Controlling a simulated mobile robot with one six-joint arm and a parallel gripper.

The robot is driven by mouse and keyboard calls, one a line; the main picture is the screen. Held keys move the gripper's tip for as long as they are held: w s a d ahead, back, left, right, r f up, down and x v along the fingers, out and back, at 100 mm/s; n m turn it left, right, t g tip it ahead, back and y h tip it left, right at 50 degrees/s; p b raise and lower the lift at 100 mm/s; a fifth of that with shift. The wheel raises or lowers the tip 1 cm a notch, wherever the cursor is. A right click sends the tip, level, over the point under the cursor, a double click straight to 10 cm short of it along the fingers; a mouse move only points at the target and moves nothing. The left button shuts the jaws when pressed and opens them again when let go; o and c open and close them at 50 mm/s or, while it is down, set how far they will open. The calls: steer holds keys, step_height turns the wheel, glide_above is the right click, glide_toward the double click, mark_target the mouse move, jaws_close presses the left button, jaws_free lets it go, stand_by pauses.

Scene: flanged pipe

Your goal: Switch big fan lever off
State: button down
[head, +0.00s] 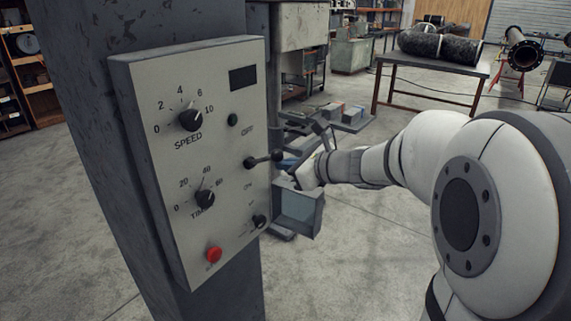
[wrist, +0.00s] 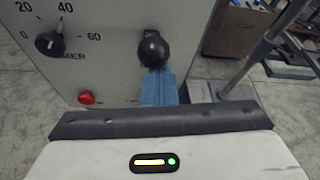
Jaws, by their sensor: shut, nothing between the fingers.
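The grey control panel (head: 215,100) is fixed to a dark column. A big lever with a black ball knob (head: 277,156) sticks out from its right side, between the OFF label above and the ON label below. My gripper (head: 286,166) is shut and empty, just right of and slightly below the knob. I cannot tell whether it touches the lever. A smaller black switch (head: 259,221) sits lower on the panel.
The panel also has a SPEED dial (head: 190,120), a timer dial (head: 205,198) and a red button (head: 214,254). Behind my gripper stands a grey bin-like box (head: 298,208). A table (head: 430,78) with pipe parts is farther back. The floor on the right is partly open.

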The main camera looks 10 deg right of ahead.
step_height(320, 180, down, 5)
steer(key=b, duration=0.5)
steer(key=v, duration=1)
steer(key=shift+w+d+r, duration=0.25)
